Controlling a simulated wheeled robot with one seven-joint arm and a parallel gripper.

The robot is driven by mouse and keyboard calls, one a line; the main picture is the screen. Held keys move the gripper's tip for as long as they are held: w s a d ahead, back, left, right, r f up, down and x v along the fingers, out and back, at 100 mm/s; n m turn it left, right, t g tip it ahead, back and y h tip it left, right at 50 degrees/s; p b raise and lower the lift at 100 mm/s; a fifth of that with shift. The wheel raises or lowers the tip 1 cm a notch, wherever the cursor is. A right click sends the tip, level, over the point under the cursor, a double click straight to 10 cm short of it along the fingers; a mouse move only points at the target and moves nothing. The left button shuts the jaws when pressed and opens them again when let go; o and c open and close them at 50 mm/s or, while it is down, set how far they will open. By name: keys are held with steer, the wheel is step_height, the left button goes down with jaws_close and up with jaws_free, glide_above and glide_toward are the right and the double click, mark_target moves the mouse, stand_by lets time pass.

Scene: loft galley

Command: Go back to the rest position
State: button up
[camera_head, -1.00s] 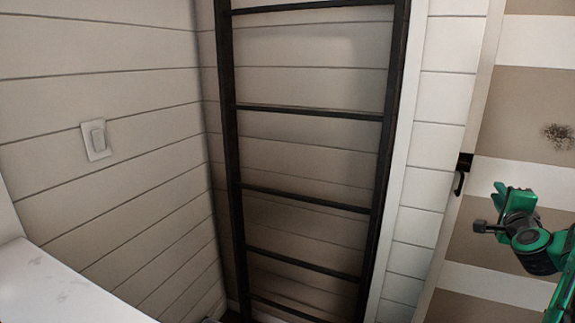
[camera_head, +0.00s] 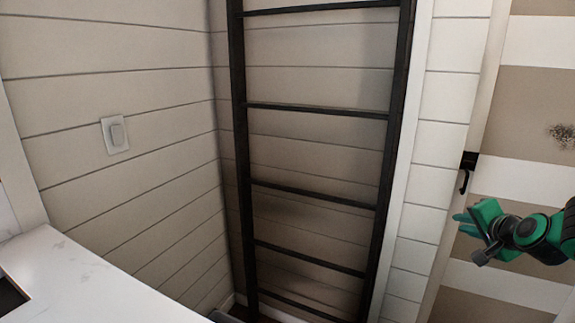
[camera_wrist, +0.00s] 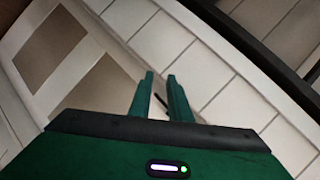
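White plank wall and a dark bar lie beyond the fingers.
A black ladder (camera_head: 243,150) stands in the corner against the plank wall. A white counter (camera_head: 85,285) is at the lower left, with a light switch (camera_head: 115,135) above it. A black latch (camera_head: 467,170) is on the door edge near my gripper.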

steer(key=s+a+f+n+g+y, duration=0.1)
steer(key=s+a+n+g, duration=0.1)
steer(key=s, duration=0.7)
steer(key=s+a+f+n+g+y, duration=0.1)
steer(key=s+a+n+g, duration=0.2)
steer(key=s, duration=0.7)
steer(key=s+a+f+n+g, duration=0.1)
steer(key=s+a+n+g, duration=0.2)
steer(key=s+a+g, duration=0.3)
steer(key=s+g, duration=0.1)
steer(key=s, duration=0.2)
steer(key=shift+s+a+f+g+y, duration=0.2)
steer(key=shift+s+a+g+y, duration=0.1)
steer(key=shift+s+y, duration=0.1)
